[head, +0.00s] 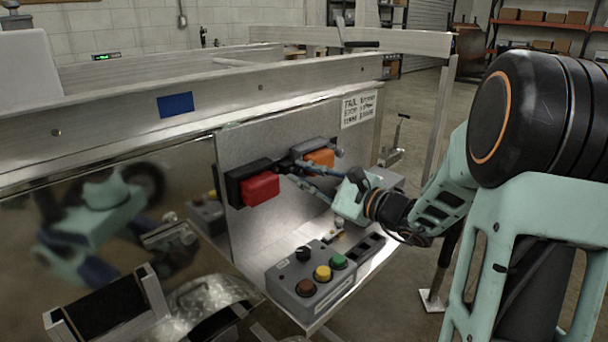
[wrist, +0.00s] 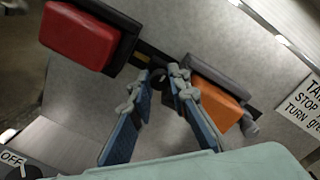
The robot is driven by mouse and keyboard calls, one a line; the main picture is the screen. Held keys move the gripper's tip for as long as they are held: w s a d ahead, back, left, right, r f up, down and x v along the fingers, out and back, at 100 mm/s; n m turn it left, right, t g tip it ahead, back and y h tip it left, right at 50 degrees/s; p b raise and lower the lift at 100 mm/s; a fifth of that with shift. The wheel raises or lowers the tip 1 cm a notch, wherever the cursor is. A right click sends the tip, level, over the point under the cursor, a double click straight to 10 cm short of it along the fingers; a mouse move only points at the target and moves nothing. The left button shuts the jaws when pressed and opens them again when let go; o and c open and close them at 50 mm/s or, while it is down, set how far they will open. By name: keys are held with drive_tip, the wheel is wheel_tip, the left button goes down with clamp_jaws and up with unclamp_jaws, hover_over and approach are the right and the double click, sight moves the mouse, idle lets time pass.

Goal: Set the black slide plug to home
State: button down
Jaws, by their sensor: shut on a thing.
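My gripper (head: 286,168) reaches in from the right to the upright metal panel, between a red block and an orange block. In the wrist view its two blue-grey fingers (wrist: 161,76) are closed in on a small dark piece (wrist: 158,74), which I take to be the black slide plug. It sits at a dark track (wrist: 150,52) that runs between the two blocks. The fingertips cover most of the plug, so its exact place along the track cannot be told. In the head view the plug is hidden behind the fingers.
The red block (head: 261,187) is left of the fingers and the orange block (head: 320,158) close on their right. A grey control box (head: 309,284) with brown, yellow and green buttons and a black knob stands on the shelf below. A printed sign (head: 358,109) is at upper right.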

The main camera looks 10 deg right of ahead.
drive_tip(key=shift+s+a+b, duration=0.25)
drive_tip(key=shift+s+a, duration=0.25)
drive_tip(key=shift+a, duration=0.2)
drive_tip(key=shift+s+a+b, duration=0.2)
drive_tip(key=shift+s+a, duration=0.25)
drive_tip(key=shift+a, duration=0.25)
drive_tip(key=c, duration=2.1)
unclamp_jaws()
drive_tip(key=shift+s+a, duration=0.1)
drive_tip(key=v, duration=1.2)
